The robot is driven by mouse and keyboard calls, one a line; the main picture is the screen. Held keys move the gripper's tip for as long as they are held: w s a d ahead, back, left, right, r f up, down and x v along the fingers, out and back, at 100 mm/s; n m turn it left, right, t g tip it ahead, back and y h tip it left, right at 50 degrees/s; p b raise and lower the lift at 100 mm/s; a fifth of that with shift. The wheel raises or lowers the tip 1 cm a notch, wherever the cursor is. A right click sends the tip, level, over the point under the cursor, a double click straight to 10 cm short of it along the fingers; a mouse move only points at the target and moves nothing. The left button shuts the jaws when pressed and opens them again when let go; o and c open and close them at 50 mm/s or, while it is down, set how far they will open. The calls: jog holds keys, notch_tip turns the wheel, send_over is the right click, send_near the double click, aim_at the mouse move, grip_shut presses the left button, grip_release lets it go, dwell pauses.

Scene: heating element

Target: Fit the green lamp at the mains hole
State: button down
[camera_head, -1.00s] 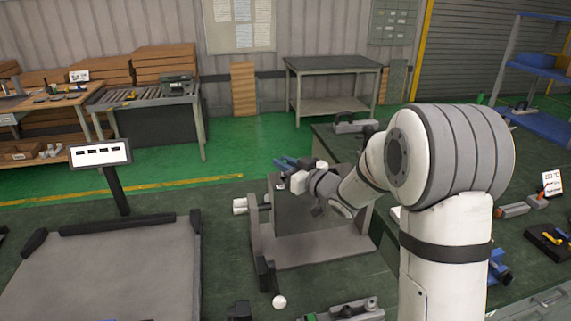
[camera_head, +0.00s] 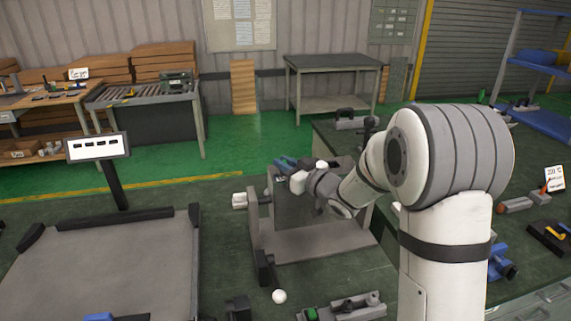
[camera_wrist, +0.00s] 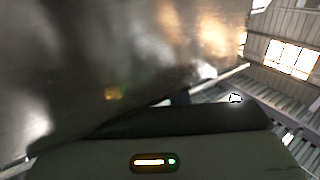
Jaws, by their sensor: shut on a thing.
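My gripper (camera_head: 285,163), with blue jaws, is at the upper left edge of a grey upright metal panel (camera_head: 310,217) on a grey base. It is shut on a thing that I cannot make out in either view. A small green piece (camera_head: 311,313) shows in a grey holder at the bottom of the head view; I cannot tell whether it is a lamp. In the wrist view, a blurred shiny metal face (camera_wrist: 90,60) fills the upper left, close to my gripper. The mains hole cannot be made out.
A wide grey tray (camera_head: 110,265) with dark edge bars lies at left, beside a display on a post (camera_head: 98,147).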

jog(key=shift+f, duration=0.15)
jog(key=c, duration=1.3)
grip_release()
jog(key=shift+s+f, duration=0.1)
jog(key=shift+s+d, duration=0.2)
jog(key=shift+d, duration=0.15)
jog(key=b+v, duration=0.1)
jog(key=v, duration=0.6)
jog(key=shift+r+b, duration=0.25)
jog(key=shift+b, duration=0.15)
jog(key=shift+d, duration=0.1)
